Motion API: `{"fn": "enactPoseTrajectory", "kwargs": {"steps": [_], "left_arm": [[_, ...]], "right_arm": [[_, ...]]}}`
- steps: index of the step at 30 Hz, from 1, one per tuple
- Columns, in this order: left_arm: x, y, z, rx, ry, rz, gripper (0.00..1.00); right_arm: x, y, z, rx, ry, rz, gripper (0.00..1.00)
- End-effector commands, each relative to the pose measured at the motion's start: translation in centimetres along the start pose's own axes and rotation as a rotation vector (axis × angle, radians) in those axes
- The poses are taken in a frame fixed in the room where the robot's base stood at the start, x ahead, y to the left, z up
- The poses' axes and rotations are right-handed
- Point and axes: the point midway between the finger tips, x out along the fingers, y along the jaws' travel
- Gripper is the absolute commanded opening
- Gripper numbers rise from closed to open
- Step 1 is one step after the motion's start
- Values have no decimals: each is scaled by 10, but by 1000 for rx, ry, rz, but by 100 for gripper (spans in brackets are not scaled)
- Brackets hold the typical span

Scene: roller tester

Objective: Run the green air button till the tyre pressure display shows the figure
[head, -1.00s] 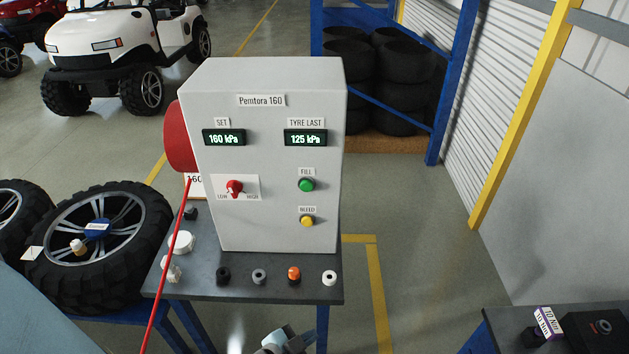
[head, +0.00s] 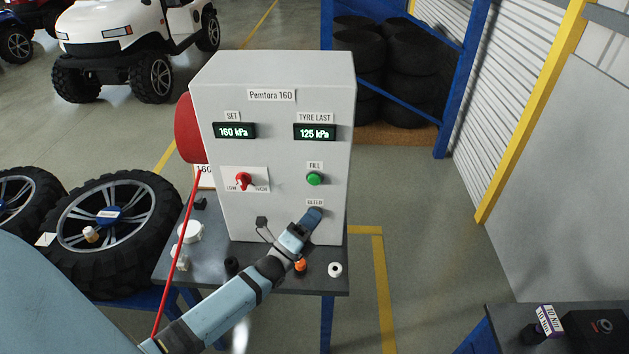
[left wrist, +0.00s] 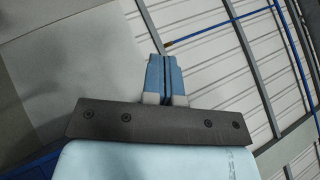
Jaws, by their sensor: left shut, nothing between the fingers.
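The grey tester box (head: 270,140) stands on a dark table. Its green FILL button (head: 315,179) is in clear view on the right of the front face. The TYRE LAST display (head: 314,132) reads 125 kPa and the SET display (head: 234,131) reads 160 kPa. My left gripper (head: 314,215) is shut and empty, below the green button in the head view and over the place of the yellow BLEED button, which it hides. I cannot tell whether it touches the box. In the left wrist view its fingers (left wrist: 165,78) are closed together. My right gripper is not in view.
A red LOW/HIGH knob (head: 243,181) is left of the green button. A red hose (head: 181,250) runs down the box's left side. Small caps, including an orange one (head: 300,265), stand on the table's front. A wheel (head: 110,230) lies at left.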

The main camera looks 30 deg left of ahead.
Motion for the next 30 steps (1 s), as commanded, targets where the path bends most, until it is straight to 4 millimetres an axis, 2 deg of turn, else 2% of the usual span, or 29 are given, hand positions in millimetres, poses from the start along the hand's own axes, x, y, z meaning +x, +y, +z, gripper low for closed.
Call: {"fn": "enactPoseTrajectory", "kwargs": {"steps": [11,21,30], "left_arm": [[4,5,3,-2,2,1,0],[36,30,25,-1,3,0,0],[57,44,41,-3,2,1,0]], "right_arm": [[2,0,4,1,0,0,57],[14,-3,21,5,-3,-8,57],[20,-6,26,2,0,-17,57]]}}
